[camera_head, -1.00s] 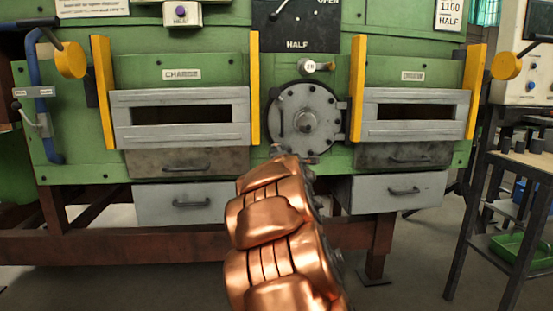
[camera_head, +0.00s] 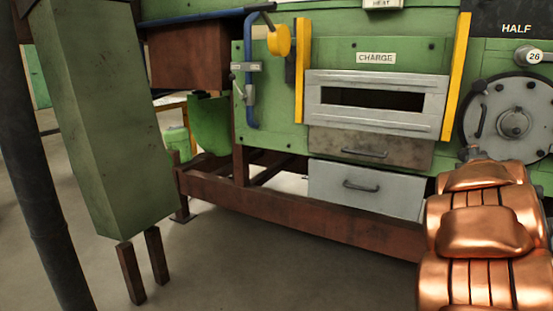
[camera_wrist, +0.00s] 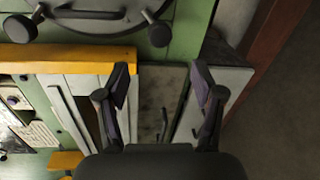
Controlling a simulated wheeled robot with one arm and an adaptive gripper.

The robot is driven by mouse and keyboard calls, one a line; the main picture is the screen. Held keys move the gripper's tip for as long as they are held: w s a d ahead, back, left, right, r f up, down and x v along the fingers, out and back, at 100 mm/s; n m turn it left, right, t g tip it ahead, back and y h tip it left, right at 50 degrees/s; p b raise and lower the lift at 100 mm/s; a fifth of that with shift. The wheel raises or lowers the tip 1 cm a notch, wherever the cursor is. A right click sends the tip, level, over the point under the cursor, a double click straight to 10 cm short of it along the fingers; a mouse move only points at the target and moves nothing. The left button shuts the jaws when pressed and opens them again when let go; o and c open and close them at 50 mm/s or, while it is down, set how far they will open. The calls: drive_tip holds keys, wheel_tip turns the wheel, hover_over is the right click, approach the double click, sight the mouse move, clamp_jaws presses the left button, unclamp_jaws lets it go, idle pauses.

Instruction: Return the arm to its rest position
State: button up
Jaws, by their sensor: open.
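My copper-coloured arm (camera_head: 487,235) rises from the lower right of the head view, in front of the green furnace (camera_head: 390,55). Its far end points at the furnace front, below the round grey door (camera_head: 512,115). My gripper (camera_wrist: 161,85) shows in the wrist view with its two dark fingers spread apart and nothing between them. Behind the fingers are a stained drawer front (camera_wrist: 160,105) and a yellow bar (camera_wrist: 60,58). I cannot tell the distance from the fingers to the furnace. In the head view the gripper is mostly hidden behind the arm.
A charge door (camera_head: 375,118) with a dark slot stands between yellow guides, above a grey drawer (camera_head: 368,190). A brown beam (camera_head: 300,218) runs low along the furnace. A green cabinet (camera_head: 105,120) and dark post (camera_head: 40,190) stand left. Floor (camera_head: 260,270) in front is clear.

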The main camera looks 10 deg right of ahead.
drive_tip(key=s+a+r+m+g+y+p, duration=0.3)
drive_tip(key=s+a+m+g+p, duration=0.1)
drive_tip(key=s+a+p, duration=0.7)
drive_tip(key=s+a+r+m+g+y+p, duration=0.2)
drive_tip(key=s+a+g+p, duration=0.4)
drive_tip(key=s+a+p, duration=0.5)
drive_tip(key=s+a+r+m+g+y+p, duration=0.3)
drive_tip(key=s+a+p, duration=0.8)
drive_tip(key=s+a, duration=0.7)
drive_tip(key=a+m+g+y, duration=0.1)
drive_tip(key=a+m+y, duration=0.1)
drive_tip(key=a+m, duration=0.1)
drive_tip(key=shift+a+r+g, duration=0.3)
drive_tip(key=shift+a+g, duration=0.1)
drive_tip(key=shift+a, duration=0.5)
